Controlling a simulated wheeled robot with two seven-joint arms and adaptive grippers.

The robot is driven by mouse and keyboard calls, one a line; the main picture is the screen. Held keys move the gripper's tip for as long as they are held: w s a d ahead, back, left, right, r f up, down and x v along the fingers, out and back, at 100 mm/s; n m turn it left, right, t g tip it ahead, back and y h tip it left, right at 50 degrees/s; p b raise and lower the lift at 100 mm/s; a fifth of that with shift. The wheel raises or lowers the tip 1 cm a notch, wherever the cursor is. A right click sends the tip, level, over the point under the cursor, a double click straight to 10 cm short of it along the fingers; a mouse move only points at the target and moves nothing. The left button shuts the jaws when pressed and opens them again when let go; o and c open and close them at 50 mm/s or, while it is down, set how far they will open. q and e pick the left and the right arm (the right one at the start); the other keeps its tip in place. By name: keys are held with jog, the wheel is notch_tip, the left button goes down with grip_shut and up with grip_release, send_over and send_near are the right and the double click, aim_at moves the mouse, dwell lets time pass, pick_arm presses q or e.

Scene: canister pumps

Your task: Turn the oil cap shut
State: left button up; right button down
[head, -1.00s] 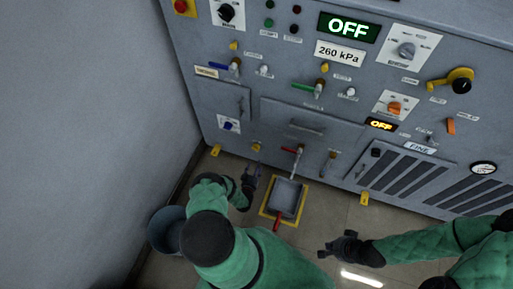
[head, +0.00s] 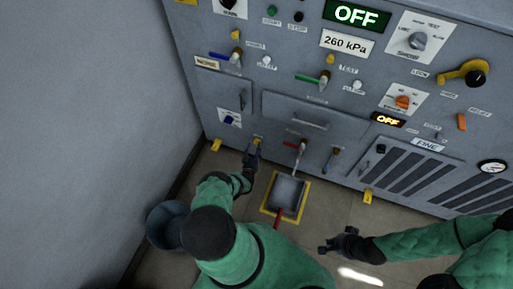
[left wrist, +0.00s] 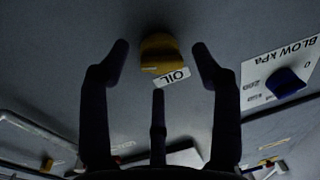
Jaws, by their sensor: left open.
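The oil cap (left wrist: 160,54) is a yellow knob on the grey panel, with a white OIL label (left wrist: 172,78) beside it in the left wrist view. In the head view the yellow cap (head: 258,140) shows low on the panel, just beyond my left gripper (head: 252,155). In the left wrist view my left gripper (left wrist: 158,52) is open, its fingertips on either side of the cap and apart from it. How far the tips are from the panel is hard to tell. My right gripper (head: 338,243) is over the floor at the lower right, empty; its jaw opening is too small to tell.
A blue BLOW kPa knob (left wrist: 286,82) sits right of the cap in the wrist view. A tray (head: 287,196) in a yellow floor frame lies right of my left gripper. A bucket (head: 166,226) stands left of my arm. Levers (head: 301,146) project from the panel.

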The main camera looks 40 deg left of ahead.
pick_arm(q)
jog(key=shift+x, duration=0.75)
jog(key=c, duration=1.1)
jog(key=shift+c, duration=0.2)
jog(key=shift+n, duration=0.4)
jog(key=n+h, duration=0.1)
jog(key=n, duration=0.5)
jog(key=n+h, duration=0.1)
jog(key=n, duration=0.6)
jog(key=n+h, duration=0.1)
jog(key=n, duration=0.5)
jog(key=shift+a+r+n, duration=0.25)
jog(key=shift+a+n, duration=0.05)
